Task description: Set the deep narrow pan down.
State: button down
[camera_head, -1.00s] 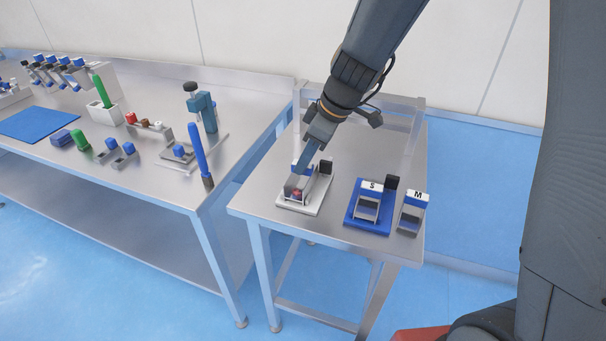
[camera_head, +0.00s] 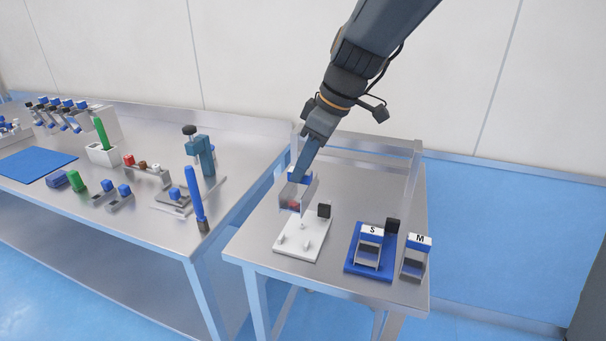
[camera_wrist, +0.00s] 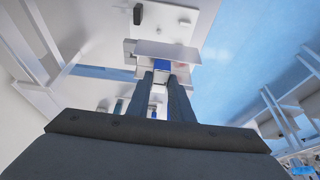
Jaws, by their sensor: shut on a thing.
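My gripper (camera_head: 301,173) is shut on the blue grip of a small metal pan (camera_head: 291,193) and holds it up over the white base plate (camera_head: 316,243) on the small table. Something red shows inside the pan. In the wrist view, the two dark fingers (camera_wrist: 164,88) close on the blue grip, and the pan (camera_wrist: 165,50) lies beyond them, with the white plate (camera_wrist: 175,17) beyond that. The white plate carries low white pegs and a black block (camera_head: 324,211), and no pan rests on it.
On the same table, right of the white plate, a blue plate (camera_head: 356,266) holds a pan marked S (camera_head: 369,246), with a pan marked M (camera_head: 415,257) beside it. The longer table (camera_head: 150,215) at left holds a blue mat (camera_head: 35,161), pens and several blocks.

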jog(key=shift+w+a+p, duration=0.25)
jog(key=shift+p, duration=0.1)
jog(key=w+a+f+p, duration=0.5)
jog(key=a+f, duration=0.3)
jog(key=f, duration=0.2)
jog(key=shift+w+a+f+p, duration=0.15)
jog(key=shift+w+a+p, duration=0.05)
jog(key=shift+a+p, duration=0.1)
jog(key=shift+f+b, duration=0.6)
jog(key=shift+b, duration=0.15)
dwell(0.6)
jog(key=c, duration=1.5)
grip_release()
